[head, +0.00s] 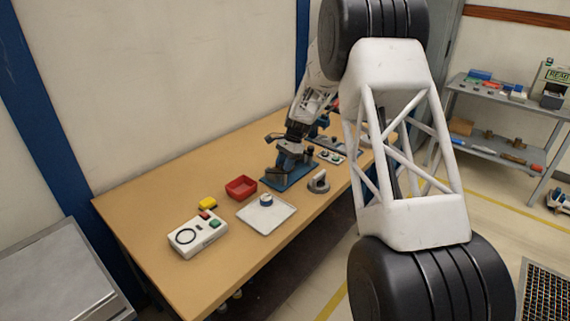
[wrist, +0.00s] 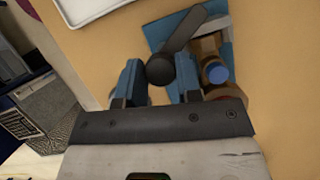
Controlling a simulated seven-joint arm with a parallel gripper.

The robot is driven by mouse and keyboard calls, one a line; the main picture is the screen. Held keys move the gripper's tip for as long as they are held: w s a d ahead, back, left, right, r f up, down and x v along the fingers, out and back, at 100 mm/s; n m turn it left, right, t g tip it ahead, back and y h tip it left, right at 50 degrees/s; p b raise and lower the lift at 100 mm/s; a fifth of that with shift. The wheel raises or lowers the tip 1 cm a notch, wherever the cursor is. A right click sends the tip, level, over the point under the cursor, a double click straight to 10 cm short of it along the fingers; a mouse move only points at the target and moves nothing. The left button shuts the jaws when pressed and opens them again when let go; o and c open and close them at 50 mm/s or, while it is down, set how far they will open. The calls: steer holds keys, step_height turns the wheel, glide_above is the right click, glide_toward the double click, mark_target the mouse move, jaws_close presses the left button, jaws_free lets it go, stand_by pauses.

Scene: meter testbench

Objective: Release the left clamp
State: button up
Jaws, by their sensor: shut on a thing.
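The left clamp (head: 287,165) stands on a blue base plate (head: 291,183) on the workbench in the head view. In the wrist view, its dark lever (wrist: 185,32) slants from the upper right down to a round black knob (wrist: 159,70). My gripper (wrist: 159,76) has its two blue fingers on either side of this knob and is shut on it. A blue-capped part (wrist: 216,73) shows beside the right finger. In the head view my gripper (head: 296,132) is above the clamp, and its fingertips are hard to make out.
More blue equipment stands behind the clamp, partly hidden by my arm.

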steer(key=n+h, duration=0.1)
steer(key=n, duration=0.1)
steer(key=n+g, duration=0.1)
steer(key=n, duration=0.2)
steer(key=shift+a+n+h, duration=0.1)
steer(key=shift+n+h, duration=0.2)
steer(key=shift+h, duration=0.1)
steer(key=n+h, duration=0.1)
steer(key=n, duration=0.1)
steer(key=n+g+h, duration=0.1)
steer(key=n, duration=0.2)
steer(key=shift+n, duration=0.3)
steer(key=o, duration=0.9)
steer(key=shift+w, duration=0.1)
steer(key=shift+r, duration=0.15)
steer(key=shift+v, duration=3.8)
